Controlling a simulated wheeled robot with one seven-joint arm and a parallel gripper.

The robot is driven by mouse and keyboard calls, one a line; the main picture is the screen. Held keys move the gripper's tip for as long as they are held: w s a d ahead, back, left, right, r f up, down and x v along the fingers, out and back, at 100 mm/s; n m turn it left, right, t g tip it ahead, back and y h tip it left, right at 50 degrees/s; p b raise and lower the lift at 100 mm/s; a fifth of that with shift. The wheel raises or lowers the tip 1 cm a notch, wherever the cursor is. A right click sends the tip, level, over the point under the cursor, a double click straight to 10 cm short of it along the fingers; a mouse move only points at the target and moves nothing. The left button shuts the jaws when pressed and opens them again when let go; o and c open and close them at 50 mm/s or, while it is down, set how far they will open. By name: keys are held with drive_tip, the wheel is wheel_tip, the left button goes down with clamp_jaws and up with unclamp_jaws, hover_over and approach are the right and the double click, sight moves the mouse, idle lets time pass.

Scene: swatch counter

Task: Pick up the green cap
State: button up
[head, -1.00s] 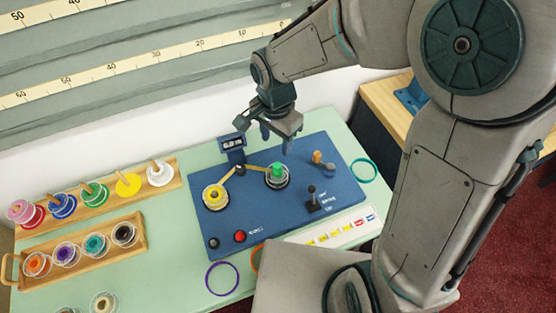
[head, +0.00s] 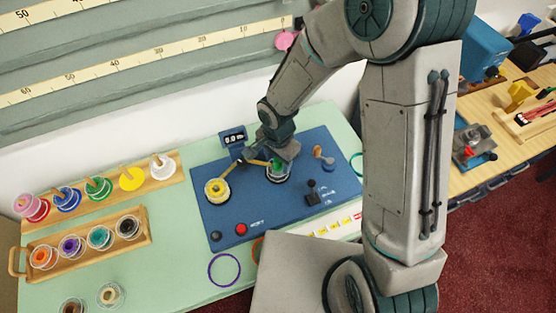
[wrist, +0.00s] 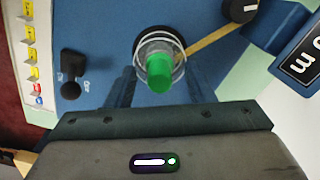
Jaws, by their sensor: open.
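The green cap (wrist: 160,72) sits on top of a clear spool at the right spindle of the blue winding machine (head: 222,218). In the head view the cap (head: 278,164) shows just below my gripper (head: 274,160), which partly covers it. In the wrist view my gripper (wrist: 160,88) has its two dark fingers apart, one on each side of the spool and cap. The gripper is open, and I cannot tell whether either finger touches the cap.
A small display (head: 234,138) stands behind. A black lever (head: 312,192) is to the right. Wooden racks of coloured spools (head: 150,235) stand at left.

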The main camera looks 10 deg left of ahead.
drive_tip(key=shift+f, duration=0.15)
drive_tip(key=c, duration=1)
drive_tip(key=shift+c, duration=0.2)
